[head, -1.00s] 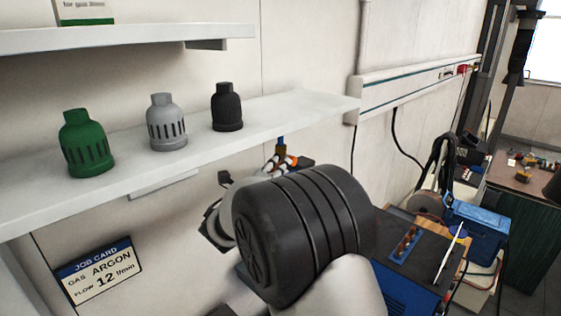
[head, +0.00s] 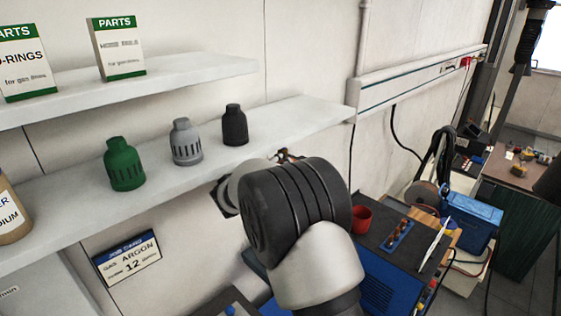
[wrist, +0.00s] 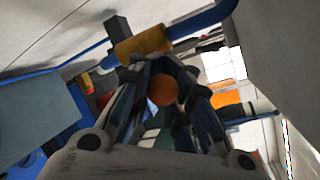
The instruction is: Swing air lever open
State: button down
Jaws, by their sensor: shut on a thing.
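In the wrist view, a brass-yellow valve body (wrist: 146,44) sits on a blue air pipe (wrist: 203,20), with a dark grey block sticking out of it. My gripper (wrist: 160,72) is right at the valve, its two fingers closed in from both sides. It is shut on what seems to be the air lever; the fingers hide most of it. A round orange end (wrist: 162,91) shows between the fingers. In the head view, my arm's thick black joint hides the gripper and most of the valve. Only a small brownish bit shows above it.
A white shelf (head: 70,187) with green, grey and black nozzle caps is at left, close to my arm. A job card (head: 127,258) hangs below it. A red cup (head: 361,218) and a blue tray (head: 398,237) stand on the dark bench top at right.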

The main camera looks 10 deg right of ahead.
jog(key=c, duration=1.6)
grip_release()
jog(key=v, duration=1.2)
jog(key=shift+c, duration=0.3)
